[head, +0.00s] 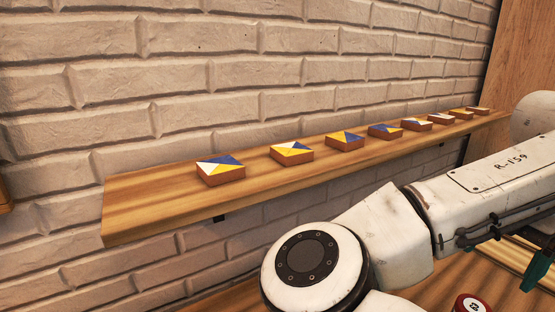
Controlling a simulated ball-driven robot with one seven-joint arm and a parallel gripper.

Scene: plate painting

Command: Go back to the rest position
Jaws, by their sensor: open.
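My gripper cannot be made out in the head view; only white links of my arm show, crossing the lower right. A row of several small square plates lies on a wooden shelf (150,205). Each has a brown edge and a top painted in triangles. The nearest plate (220,170) is blue, white and yellow. Another plate (291,153) lies to its right, then a blue and yellow one (345,141). The farthest plates (477,110) look small at the right end.
A white brick wall (230,60) stands behind the shelf. A wooden panel (520,60) closes the right side. A red and white round thing (471,304) with a marking shows at the bottom edge. A dark green piece (538,270) shows at lower right, unclear what it is.

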